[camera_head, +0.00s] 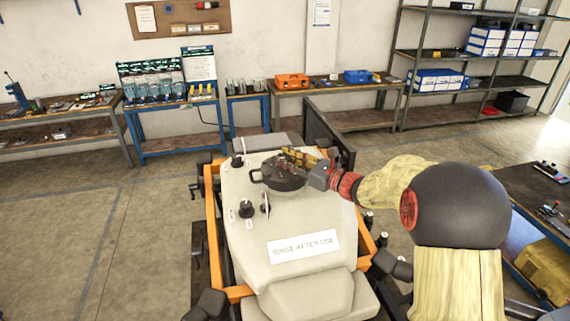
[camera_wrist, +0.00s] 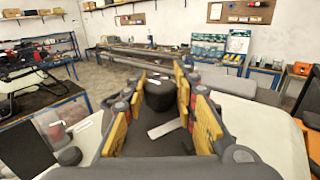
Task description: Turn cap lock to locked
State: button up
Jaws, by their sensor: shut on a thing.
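The pale spray tank (camera_head: 300,215) carries a dark round cap (camera_head: 283,179) on its top. My gripper (camera_head: 303,160) reaches in from the right and is low over the cap's far right side. In the wrist view, my gripper's yellow-padded fingers (camera_wrist: 161,82) stand on both sides of a black, raised knob-like part of the cap lock (camera_wrist: 160,96), and are shut on it. A white strip shows on the dark cap top between the fingers. The exact finger contact and any lock marking are too small to tell.
Black knobs (camera_head: 246,209) stand on the tank left of the cap. A "RINSE AFTER USE" label (camera_head: 303,247) lies in front. An orange frame (camera_head: 238,292) surrounds the tank. Workbenches (camera_head: 180,140) and shelves (camera_head: 470,85) line the back; open floor (camera_head: 70,220) lies at left.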

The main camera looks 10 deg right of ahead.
jog(key=shift+a+f+m+t+h+b, duration=0.1)
jog(key=shift+m+t+h+b, duration=0.65)
jog(key=shift+b, duration=0.75)
jog(key=shift+f+m+t+h+b, duration=0.1)
jog(key=shift+m+t+h+b, duration=0.35)
jog(key=shift+m+h+b, duration=0.65)
jog(key=shift+h+b, duration=0.55)
jog(key=shift+b, duration=0.4)
jog(key=shift+r+m+t+h+b, duration=0.2)
jog(key=shift+m+t+h+b, duration=0.05)
jog(key=shift+t+h+b, duration=0.1)
jog(key=o, duration=1.2)
jog(key=shift+c, duration=0.2)
jog(key=v, duration=1.2)
jog(key=shift+r, duration=0.1)
